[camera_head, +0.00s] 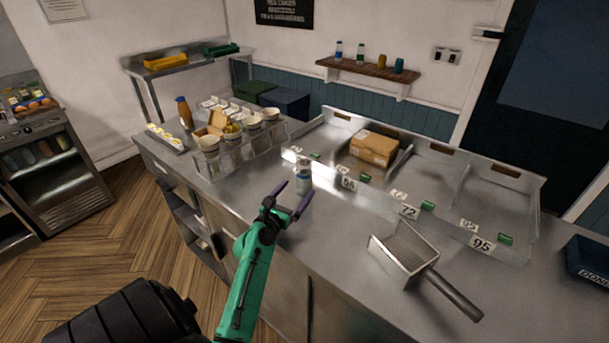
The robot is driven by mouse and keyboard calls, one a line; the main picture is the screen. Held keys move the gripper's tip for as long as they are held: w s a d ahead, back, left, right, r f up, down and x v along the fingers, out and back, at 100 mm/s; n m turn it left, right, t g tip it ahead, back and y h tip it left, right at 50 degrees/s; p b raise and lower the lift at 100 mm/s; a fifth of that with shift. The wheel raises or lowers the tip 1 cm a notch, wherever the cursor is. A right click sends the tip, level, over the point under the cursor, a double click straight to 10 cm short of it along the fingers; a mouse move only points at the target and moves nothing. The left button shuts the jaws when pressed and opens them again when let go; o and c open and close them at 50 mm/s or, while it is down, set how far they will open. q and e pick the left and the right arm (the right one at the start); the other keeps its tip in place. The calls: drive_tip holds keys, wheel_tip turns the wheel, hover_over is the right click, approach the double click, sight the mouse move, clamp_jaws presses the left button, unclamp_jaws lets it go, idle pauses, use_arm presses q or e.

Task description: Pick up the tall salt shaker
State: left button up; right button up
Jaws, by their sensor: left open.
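The tall salt shaker (304,177) stands upright on the steel counter (258,185), in front of the divided metal bins. It has a pale body with a darker label band and a light top. My left gripper (291,198) comes in from the lower left with its fingers spread. Its fingertips are at the near side of the shaker's base, one to the left and one in front. I cannot tell whether they touch it, but the jaws are not closed on it. My right gripper is not in view.
A metal scoop (403,252) with a dark handle lies right of the shaker. A cardboard box (374,148) sits in the bins behind. Several cups and a brown bottle (184,112) stand at the left back.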

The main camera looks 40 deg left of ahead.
sight(301, 182)
use_arm(q)
drive_tip(key=x, duration=0.7)
drive_tip(key=shift+a+f+p, duration=0.2)
drive_tip(key=shift+a+p, duration=0.15)
drive_tip(key=shift+a, duration=0.05)
drive_tip(key=shift+w, duration=0.1)
drive_tip(key=shift+f, duration=0.1)
drive_tip(key=shift+c, duration=0.9)
clamp_jaws()
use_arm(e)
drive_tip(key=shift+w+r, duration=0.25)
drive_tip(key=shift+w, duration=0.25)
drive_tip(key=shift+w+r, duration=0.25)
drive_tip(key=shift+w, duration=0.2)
